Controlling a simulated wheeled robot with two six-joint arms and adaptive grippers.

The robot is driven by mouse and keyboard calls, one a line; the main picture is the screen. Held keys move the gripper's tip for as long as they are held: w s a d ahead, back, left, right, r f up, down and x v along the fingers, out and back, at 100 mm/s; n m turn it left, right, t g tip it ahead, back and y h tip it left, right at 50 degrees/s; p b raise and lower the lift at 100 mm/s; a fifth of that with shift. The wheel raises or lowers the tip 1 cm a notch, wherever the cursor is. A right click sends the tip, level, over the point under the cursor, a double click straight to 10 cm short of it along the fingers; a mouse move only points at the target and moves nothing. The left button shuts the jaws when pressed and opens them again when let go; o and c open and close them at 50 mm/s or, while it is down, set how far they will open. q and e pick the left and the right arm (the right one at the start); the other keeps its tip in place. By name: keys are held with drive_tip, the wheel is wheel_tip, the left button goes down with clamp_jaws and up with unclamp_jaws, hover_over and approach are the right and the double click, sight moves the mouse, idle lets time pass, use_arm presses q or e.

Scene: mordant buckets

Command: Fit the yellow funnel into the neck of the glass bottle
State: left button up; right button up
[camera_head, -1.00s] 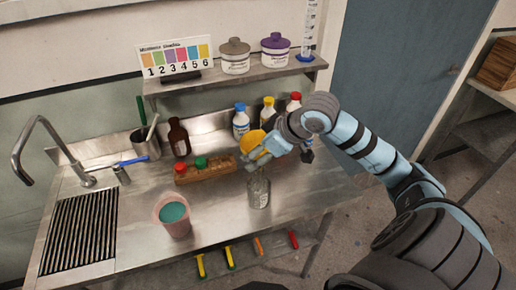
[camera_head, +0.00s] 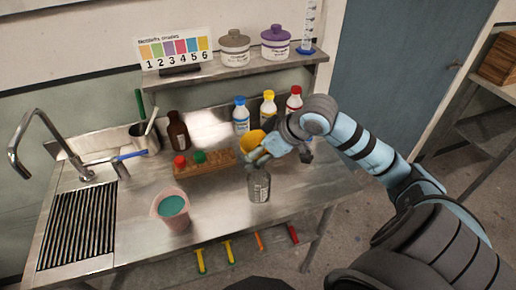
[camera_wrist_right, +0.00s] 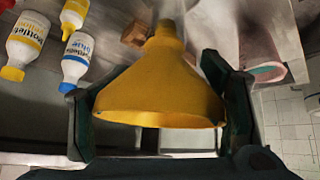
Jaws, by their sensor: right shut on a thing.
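The yellow funnel (camera_head: 251,142) is held in my right gripper (camera_head: 258,155), just above the glass bottle (camera_head: 259,187). The clear bottle stands on the steel counter, and its neck is hard to make out below the gripper. In the right wrist view the funnel (camera_wrist_right: 160,85) sits between the two dark fingers of the right gripper (camera_wrist_right: 158,110), wide rim towards the camera and narrow spout pointing away. Whether the spout touches the bottle neck cannot be told. My left gripper is not in view.
A wooden block (camera_head: 204,165) with red and green caps and a pink bucket (camera_head: 172,221) of teal liquid stand left of the bottle. Several capped bottles (camera_head: 241,115) stand behind. The sink tap (camera_head: 40,140) is far left. The counter right of the bottle is clear.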

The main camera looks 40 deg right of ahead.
drive_tip(key=shift+f, duration=0.5)
drive_tip(key=o, duration=1.6)
drive_tip(key=shift+r, duration=0.1)
wheel_tip(320, 180, up, 10)
